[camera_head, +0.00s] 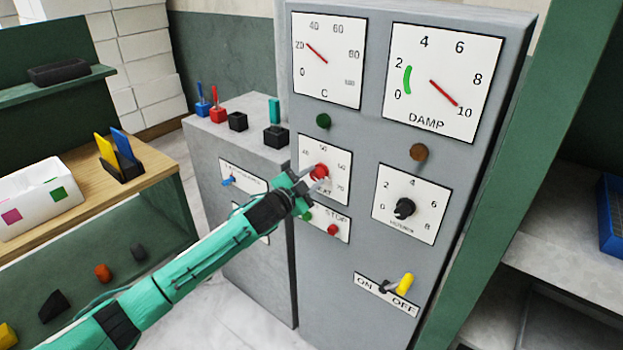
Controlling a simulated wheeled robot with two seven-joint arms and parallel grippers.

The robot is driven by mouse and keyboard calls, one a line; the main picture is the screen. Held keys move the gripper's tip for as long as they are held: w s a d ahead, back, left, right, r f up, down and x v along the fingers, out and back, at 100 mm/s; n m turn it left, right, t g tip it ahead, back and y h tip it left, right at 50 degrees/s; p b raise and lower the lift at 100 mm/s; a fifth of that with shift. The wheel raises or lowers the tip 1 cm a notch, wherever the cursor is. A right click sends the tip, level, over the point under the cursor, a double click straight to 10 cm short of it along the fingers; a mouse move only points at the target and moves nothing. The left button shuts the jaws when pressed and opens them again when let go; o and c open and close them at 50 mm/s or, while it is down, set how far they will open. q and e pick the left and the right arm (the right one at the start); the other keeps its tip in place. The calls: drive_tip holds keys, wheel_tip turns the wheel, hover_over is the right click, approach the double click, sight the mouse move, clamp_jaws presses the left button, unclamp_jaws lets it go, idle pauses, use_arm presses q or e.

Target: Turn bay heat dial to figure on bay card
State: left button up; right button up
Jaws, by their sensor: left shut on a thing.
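The red heat dial (320,171) sits on a small white plate (340,158) on the grey press cabinet. The plate's figures run up to 70 at the right; its lower left part and part of its label are hidden behind my gripper. My left gripper (311,180) reaches in from the lower left and is shut on the red dial. The dial's pointer cannot be made out. No bay card with a readable figure can be told apart here. My right gripper is not in view.
A green button (323,121) and a brown button (418,152) sit above. A black dial (404,208) is to the right. The red stop button (333,230) is just below my gripper, and a yellow-handled switch (404,284) is lower right. A wooden bench (160,180) stands left.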

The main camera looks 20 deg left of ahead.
use_arm(q)
drive_tip(key=shift+f+m, duration=0.2)
drive_tip(key=shift+m, duration=0.2)
drive_tip(key=o, duration=1)
drive_tip(key=shift+r, duration=0.1)
drive_tip(key=shift+c, duration=0.2)
drive_tip(key=b+v, duration=0.4)
drive_tip(key=v, duration=1)
drive_tip(key=shift+w, duration=0.1)
